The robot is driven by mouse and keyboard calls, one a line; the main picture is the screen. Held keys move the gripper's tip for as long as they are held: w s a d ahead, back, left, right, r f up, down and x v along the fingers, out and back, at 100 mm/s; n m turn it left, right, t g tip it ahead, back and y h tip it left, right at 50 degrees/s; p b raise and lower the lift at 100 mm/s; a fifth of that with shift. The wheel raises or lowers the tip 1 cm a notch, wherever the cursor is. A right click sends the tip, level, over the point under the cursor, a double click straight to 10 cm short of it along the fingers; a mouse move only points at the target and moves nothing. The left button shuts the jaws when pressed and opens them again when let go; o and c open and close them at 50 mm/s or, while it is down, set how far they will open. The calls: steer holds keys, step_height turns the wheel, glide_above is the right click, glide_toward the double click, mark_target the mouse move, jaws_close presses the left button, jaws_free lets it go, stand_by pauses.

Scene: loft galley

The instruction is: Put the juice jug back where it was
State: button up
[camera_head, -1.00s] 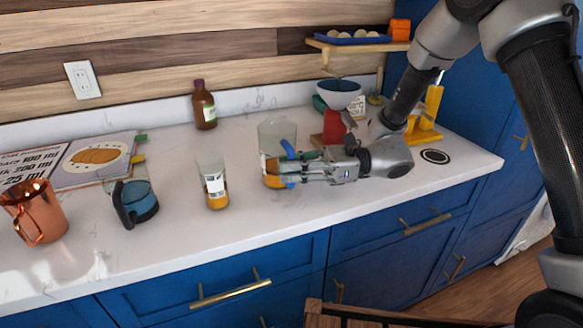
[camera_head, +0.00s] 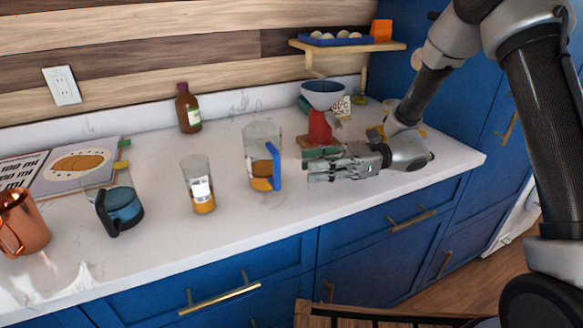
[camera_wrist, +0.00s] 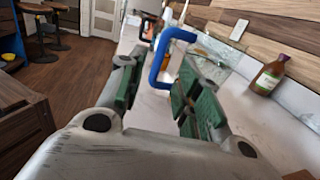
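The juice jug (camera_head: 262,148) is a clear vessel with a blue handle and orange juice low inside. It stands upright on the white counter (camera_head: 340,195), with its handle turned toward my gripper. My gripper (camera_head: 312,163) is open and empty just right of the jug, apart from the handle in the head view. In the wrist view, the green-padded fingers (camera_wrist: 160,98) are spread, and the blue handle (camera_wrist: 158,62) shows ahead of the gap between them. The jug's clear body (camera_wrist: 208,66) is partly hidden behind a finger there.
A glass with orange juice (camera_head: 200,187) stands left of the jug. Farther left are a dark-handled jug of blue liquid (camera_head: 124,204) and a copper mug (camera_head: 24,222). A brown bottle (camera_head: 187,110) stands behind. A red object (camera_head: 320,127) and a bowl (camera_head: 323,95) are behind my gripper.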

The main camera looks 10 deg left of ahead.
steer(key=shift+v, duration=1.65)
steer(key=s+d+r+n+t+h, duration=0.3)
steer(key=s+d+n+h, duration=0.1)
steer(key=d, duration=0.7)
steer(key=s+d+r+n+t+h, duration=0.4)
steer(key=s+d+n+h, duration=0.1)
steer(key=d, duration=0.7)
steer(key=s+d+r+n+t+h, duration=0.3)
steer(key=s+d+n+h, duration=0.2)
steer(key=d+h, duration=0.3)
steer(key=s+d, duration=0.1)
steer(key=d, duration=0.2)
steer(key=shift+s+d+r+t, duration=0.2)
steer(key=shift+d+r+t, duration=0.1)
steer(key=shift+d+r, duration=0.05)
